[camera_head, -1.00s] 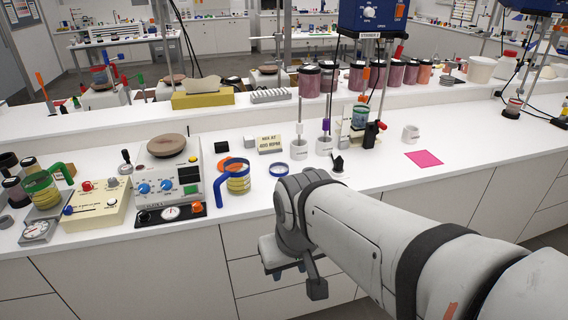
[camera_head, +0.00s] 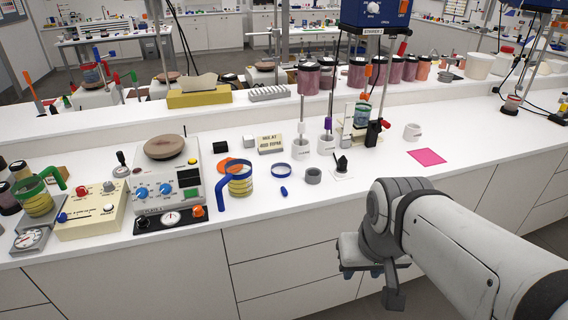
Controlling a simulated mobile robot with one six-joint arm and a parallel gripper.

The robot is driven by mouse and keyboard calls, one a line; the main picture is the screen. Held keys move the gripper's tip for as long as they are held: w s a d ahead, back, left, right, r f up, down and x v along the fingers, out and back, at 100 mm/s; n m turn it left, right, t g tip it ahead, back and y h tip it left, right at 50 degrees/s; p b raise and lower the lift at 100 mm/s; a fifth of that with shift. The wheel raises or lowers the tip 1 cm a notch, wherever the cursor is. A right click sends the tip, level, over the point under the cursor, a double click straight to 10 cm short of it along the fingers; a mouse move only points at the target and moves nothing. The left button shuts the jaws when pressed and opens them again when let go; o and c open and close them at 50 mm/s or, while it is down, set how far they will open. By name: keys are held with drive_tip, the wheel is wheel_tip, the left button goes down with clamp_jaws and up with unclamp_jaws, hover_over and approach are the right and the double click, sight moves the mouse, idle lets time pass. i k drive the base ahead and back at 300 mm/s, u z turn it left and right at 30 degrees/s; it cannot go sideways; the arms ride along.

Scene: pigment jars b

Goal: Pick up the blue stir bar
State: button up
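The blue stir bar (camera_head: 284,191) is a small blue piece lying on the white bench top near its front edge. It lies just below a shallow blue-rimmed dish (camera_head: 281,170) and to the left of a small grey cylinder (camera_head: 313,176). My gripper (camera_head: 370,272) hangs off my arm at the lower right, in front of the bench drawers and well apart from the stir bar. Its fingers are partly hidden and too small to tell open from shut.
A measuring jug with a blue handle (camera_head: 239,184) stands left of the stir bar, beside a hotplate stirrer (camera_head: 167,180). A pink sheet (camera_head: 427,157) lies farther right.

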sight(283, 190)
drive_tip(key=u, duration=0.05)
drive_tip(key=i, duration=1)
drive_tip(key=z, duration=0.05)
